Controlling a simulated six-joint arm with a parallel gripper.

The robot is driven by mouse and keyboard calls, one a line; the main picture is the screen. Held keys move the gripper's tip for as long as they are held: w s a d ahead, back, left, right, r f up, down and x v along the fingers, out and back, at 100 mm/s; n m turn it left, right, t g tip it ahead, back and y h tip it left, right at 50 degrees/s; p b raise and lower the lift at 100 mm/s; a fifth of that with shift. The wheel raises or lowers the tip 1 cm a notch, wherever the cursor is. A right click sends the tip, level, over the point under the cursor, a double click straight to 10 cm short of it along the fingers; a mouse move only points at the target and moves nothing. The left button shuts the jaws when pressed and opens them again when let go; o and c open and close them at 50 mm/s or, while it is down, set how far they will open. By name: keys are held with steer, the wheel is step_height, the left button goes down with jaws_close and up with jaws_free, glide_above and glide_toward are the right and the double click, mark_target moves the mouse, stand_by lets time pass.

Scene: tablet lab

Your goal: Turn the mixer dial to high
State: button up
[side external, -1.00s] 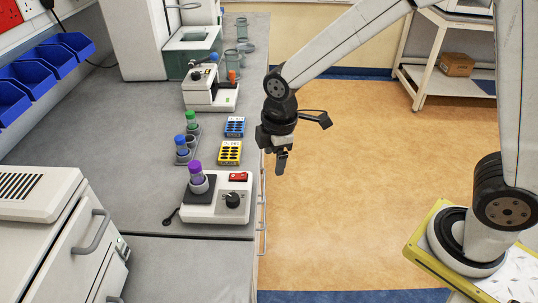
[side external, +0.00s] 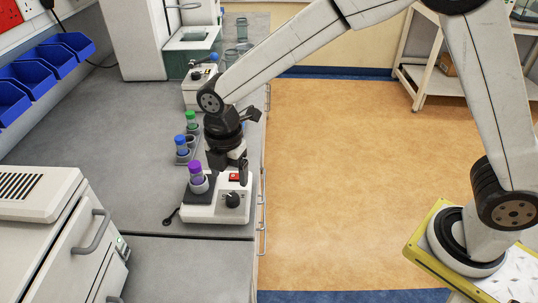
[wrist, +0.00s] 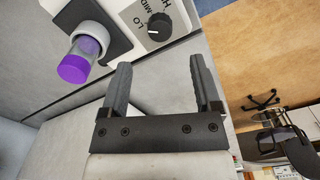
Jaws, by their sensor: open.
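The mixer (side external: 205,213) is a white box near the front edge of the grey bench. Its black dial (side external: 232,200) sits on the right of the front panel. My gripper (wrist: 160,85) is open and empty. In the side view it hangs above the mixer, behind the dial.
A rack with green- and blue-capped tubes (side external: 183,147) stands left of my gripper. A second white device (side external: 196,95) is farther back. A white cabinet unit (side external: 60,235) fills the front left. The floor right of the bench is clear.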

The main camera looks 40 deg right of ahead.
mark_target(232, 197)
steer(key=shift+f, duration=3.55)
jaws_close()
